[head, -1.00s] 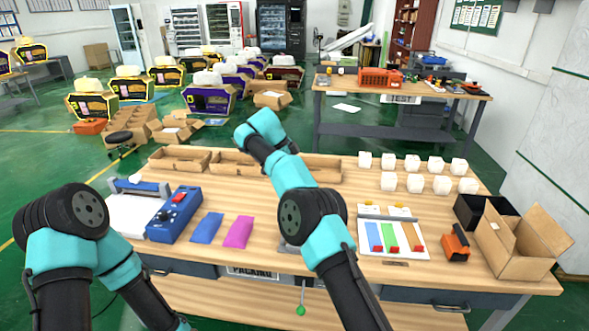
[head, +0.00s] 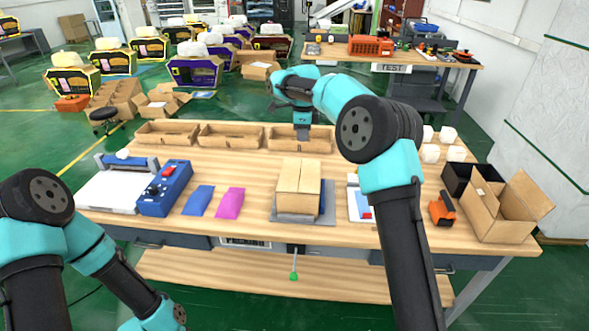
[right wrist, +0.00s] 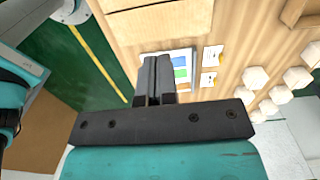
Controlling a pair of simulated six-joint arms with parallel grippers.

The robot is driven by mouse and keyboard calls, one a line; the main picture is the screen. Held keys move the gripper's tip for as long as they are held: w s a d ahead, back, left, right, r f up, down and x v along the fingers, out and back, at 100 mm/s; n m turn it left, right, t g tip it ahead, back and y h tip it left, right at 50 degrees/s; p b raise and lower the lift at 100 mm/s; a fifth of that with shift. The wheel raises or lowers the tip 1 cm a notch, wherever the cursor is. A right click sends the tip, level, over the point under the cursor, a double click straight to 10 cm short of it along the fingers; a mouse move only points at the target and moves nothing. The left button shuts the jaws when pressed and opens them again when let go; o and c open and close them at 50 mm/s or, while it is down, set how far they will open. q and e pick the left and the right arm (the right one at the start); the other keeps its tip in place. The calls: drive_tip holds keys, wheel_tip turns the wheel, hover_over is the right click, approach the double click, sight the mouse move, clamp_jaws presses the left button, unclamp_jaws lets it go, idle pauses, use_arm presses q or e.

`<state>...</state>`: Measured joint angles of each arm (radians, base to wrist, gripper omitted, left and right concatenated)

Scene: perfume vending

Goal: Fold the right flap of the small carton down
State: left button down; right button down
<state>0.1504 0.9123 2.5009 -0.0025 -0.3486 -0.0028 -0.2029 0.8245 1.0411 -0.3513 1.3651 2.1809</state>
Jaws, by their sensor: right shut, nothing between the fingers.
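The small brown carton (head: 284,205) stands on a grey plate (head: 327,214) near the front middle of the table in the head view. Its upper panels meet along a seam; I cannot tell exactly how far its right flap is folded. My right gripper (head: 302,131) is shut and empty, pointing down just behind the carton and apart from it. In the right wrist view its fingers (right wrist: 153,78) are together with nothing between them, and the carton does not show clearly. My left gripper is out of view.
Three open brown trays (head: 231,142) line the back edge. A blue device (head: 163,190), a blue packet (head: 199,200) and a magenta packet (head: 229,202) lie left. A white tray (right wrist: 183,62), white blocks (head: 431,153), an orange tool (head: 442,211) and an open box (head: 485,217) are right.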

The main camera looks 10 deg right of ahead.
sight(302, 174)
drive_tip(key=shift+s+d, duration=0.15)
drive_tip(key=shift+s, duration=0.1)
drive_tip(key=f, duration=1.4)
drive_tip(key=shift+w+a, duration=0.1)
drive_tip(key=shift+a, duration=0.1)
drive_tip(key=shift+a+f, duration=0.1)
drive_tip(key=shift+f, duration=0.6)
drive_tip(key=shift+r, duration=0.1)
drive_tip(key=shift+r, duration=0.75)
